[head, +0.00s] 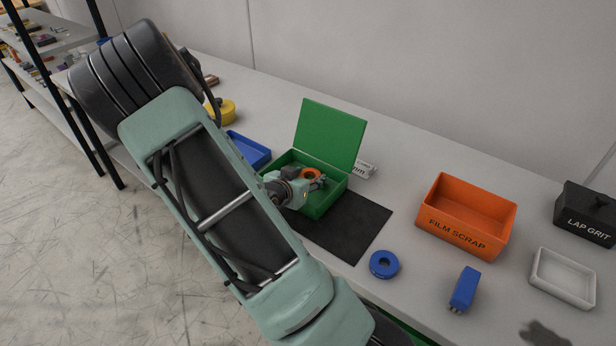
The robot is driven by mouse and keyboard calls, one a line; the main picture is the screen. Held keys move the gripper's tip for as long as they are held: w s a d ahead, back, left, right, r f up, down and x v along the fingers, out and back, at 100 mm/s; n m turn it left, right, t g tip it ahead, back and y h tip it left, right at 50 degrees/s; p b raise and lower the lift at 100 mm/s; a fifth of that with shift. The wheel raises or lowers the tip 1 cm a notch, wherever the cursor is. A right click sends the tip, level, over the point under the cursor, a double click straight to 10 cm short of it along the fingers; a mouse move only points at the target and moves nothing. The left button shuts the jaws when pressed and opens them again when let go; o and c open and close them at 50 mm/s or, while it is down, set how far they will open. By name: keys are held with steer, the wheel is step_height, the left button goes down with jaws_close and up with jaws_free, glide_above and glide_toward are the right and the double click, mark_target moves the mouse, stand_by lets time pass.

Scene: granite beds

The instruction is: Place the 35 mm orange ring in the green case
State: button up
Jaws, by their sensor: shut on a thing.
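The green case (326,201) stands on the table with its lid raised at the back. My gripper (316,181) is over the open case, reaching in from the left, and is shut on the orange ring (306,174). The ring appears within the case's outline. Whether it touches the case floor cannot be told. My gripper and wrist hide part of the case's inside and its left front wall.
A dark mat (350,230) lies under and in front of the case. A blue ring (384,264), a blue block (464,289), an orange film scrap bin (469,215), a white tray (562,278) and a black lap grit box (588,212) stand to the right. A blue tray (248,150) is left.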

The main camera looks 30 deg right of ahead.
steer(key=o, duration=1.2)
steer(key=p+v, duration=0.2)
steer(key=v, duration=1)
steer(key=shift+p, duration=0.3)
